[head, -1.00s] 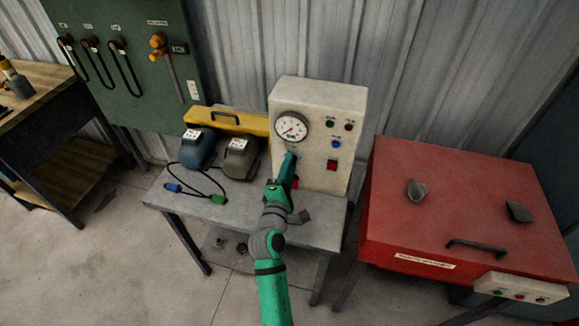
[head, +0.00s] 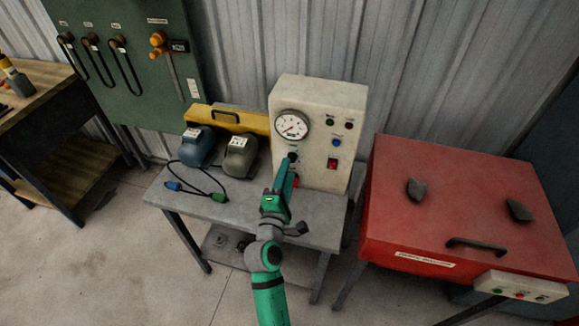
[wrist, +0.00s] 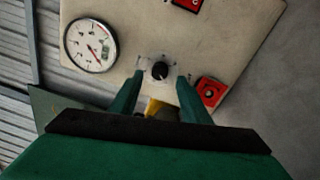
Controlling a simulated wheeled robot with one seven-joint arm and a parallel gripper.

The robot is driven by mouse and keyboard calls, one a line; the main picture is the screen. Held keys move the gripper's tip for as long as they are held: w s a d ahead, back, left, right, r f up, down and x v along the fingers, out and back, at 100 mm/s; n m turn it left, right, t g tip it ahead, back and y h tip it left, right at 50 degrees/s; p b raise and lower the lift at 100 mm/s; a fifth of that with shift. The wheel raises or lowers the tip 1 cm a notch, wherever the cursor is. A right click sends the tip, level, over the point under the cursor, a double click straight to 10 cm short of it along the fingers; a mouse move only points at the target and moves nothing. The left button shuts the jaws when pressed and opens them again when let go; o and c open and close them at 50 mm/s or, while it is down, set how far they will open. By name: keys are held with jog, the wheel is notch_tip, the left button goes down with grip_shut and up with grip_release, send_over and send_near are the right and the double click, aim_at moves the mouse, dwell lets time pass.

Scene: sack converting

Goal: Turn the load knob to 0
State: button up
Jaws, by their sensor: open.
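The load knob (wrist: 159,70) is a small black dial with a light pointer mark on a pale plate, on the front of the cream test box (head: 345,110). In the wrist view it sits between and just beyond the fingertips of my gripper (wrist: 157,80). The fingers are open on either side of it, with gaps visible. In the head view my gripper (head: 291,160) is at the panel below the gauge and partly hides the knob. The round white gauge (head: 291,126) has a red needle; it also shows in the wrist view (wrist: 91,45). The knob's scale is too small to read.
A red switch (wrist: 211,92) sits right of the knob in the wrist view. Two motors, blue (head: 197,147) and olive (head: 240,157), stand left on the grey bench (head: 195,201) with cables. A red cabinet (head: 465,215) stands right of the bench.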

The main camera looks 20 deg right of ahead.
jog(key=v, duration=0.7)
jog(key=shift+s+a+f, duration=0.1)
jog(key=s+a+f+m+y, duration=0.2)
jog(key=s+a+f+y, duration=0.3)
jog(key=s, duration=0.4)
jog(key=s+a+f+m+y, duration=0.2)
jog(key=s+a+f, duration=0.4)
jog(key=s+f, duration=0.15)
jog(key=s+a+r+m+y, duration=0.1)
jog(key=s+r+m, duration=0.1)
jog(key=s+m, duration=0.3)
jog(key=s+a+r+m+y, duration=0.1)
jog(key=s+m, duration=0.4)
jog(key=s, duration=0.9)
jog(key=shift+s+a+r, duration=0.3)
jog(key=shift+a+r, duration=0.25)
jog(key=shift+r, duration=0.25)
jog(key=c, duration=0.3)
